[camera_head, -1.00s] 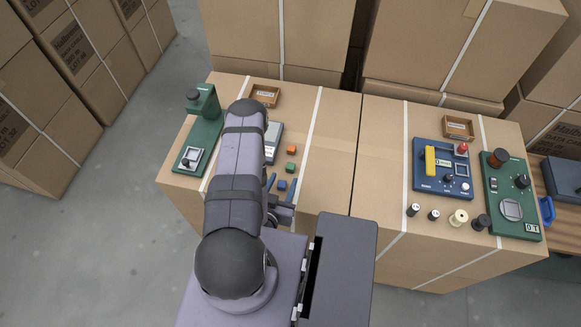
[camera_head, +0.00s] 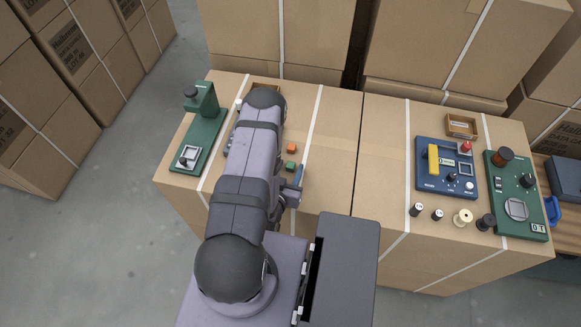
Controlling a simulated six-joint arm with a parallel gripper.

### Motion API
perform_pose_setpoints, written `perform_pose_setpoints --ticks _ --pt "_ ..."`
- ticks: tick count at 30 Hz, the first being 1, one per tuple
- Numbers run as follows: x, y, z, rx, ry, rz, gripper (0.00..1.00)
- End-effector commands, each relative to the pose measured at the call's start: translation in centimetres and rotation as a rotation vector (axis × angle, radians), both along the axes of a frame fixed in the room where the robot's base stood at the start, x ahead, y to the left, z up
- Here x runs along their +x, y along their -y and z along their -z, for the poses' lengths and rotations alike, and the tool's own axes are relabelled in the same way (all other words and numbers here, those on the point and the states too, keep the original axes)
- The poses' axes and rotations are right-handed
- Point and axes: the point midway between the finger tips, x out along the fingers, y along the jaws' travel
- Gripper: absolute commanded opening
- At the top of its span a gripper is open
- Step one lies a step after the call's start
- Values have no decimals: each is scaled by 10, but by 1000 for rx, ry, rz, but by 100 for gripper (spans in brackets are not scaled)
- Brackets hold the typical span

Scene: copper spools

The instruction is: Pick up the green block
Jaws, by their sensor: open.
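The small green block (camera_head: 291,166) lies on the cardboard box top, just in front of an orange block (camera_head: 291,148). My gripper (camera_head: 296,180) is low over the box top, on the near side of the green block. One bluish finger shows just to the right of the block's near side; the other finger is hidden by my arm. The gripper is open and does not hold the green block. Whether a finger touches the block cannot be told.
A green device (camera_head: 203,130) stands at the left. A small wooden tray (camera_head: 265,84) at the back is mostly covered by my arm. At the right are a blue panel (camera_head: 447,168), a green panel (camera_head: 516,196) and several spools (camera_head: 463,218). The box's middle is clear.

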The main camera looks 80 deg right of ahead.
Motion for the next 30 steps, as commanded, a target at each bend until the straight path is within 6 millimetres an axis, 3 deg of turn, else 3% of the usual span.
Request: perform_pose_setpoints --ticks 6,11,12,30 --pt "0 0 0 0 0 0 41" --pt "0 0 0 0 0 0 3" --pt "0 0 0 0 0 0 0" --pt "0 1 -12 -2 1 0 0"
